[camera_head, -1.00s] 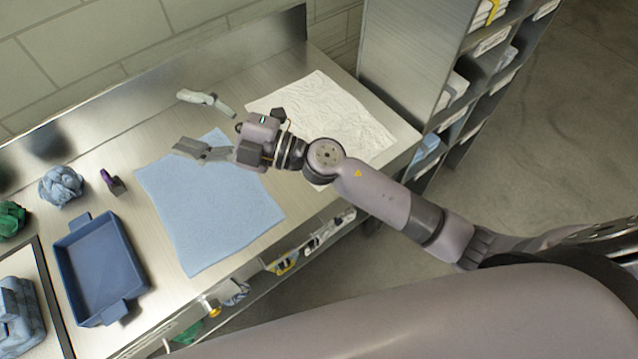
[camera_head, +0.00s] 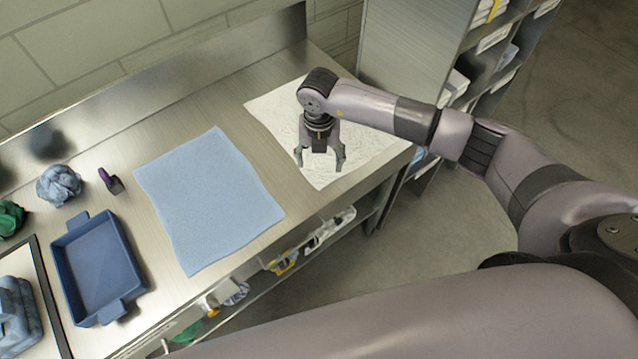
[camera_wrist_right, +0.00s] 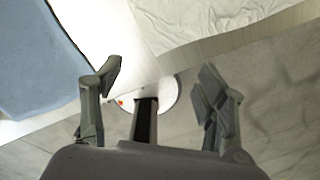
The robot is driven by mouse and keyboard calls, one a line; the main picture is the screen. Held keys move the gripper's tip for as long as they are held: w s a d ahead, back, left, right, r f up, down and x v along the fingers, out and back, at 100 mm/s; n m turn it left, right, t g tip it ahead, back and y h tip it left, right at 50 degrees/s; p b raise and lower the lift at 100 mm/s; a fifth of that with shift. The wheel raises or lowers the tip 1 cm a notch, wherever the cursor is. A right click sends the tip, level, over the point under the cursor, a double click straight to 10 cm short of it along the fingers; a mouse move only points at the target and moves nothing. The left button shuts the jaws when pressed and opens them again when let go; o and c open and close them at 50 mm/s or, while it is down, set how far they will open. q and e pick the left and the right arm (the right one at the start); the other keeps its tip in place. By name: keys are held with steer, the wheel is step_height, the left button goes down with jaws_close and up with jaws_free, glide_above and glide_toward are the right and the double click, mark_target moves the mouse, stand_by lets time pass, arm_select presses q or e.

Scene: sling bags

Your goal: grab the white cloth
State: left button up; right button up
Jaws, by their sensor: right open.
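The white cloth (camera_head: 375,143) lies flat and slightly wrinkled at the right end of the metal table. My right gripper (camera_head: 320,168) points down over the front part of the cloth, with its two fingers spread and nothing between them. In the right wrist view, the open gripper (camera_wrist_right: 158,78) shows near the table's front edge, and the white cloth (camera_wrist_right: 200,18) lies beyond it at the top. I cannot tell how high the fingers are above the cloth. My arm hides part of the cloth. My left gripper is not in view.
A light blue cloth (camera_head: 208,200) lies flat left of the white one. Farther left are a blue tray (camera_head: 100,265), a crumpled blue-grey cloth (camera_head: 60,185) and a small purple-handled item (camera_head: 110,181). A shelf unit (camera_head: 410,50) stands at the right end of the table.

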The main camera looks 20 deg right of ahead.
mark_target(319, 186)
step_height(319, 186, down, 9)
steer(key=b, duration=0.6)
steer(key=shift+f, duration=0.2)
steer(key=shift+c, duration=0.6)
steer(key=shift+s+a+f, duration=0.1)
steer(key=shift+s, duration=0.25)
steer(key=c, duration=1)
jaws_close()
step_height(319, 186, up, 12)
steer(key=p, duration=0.8)
steer(key=shift+w, duration=0.35)
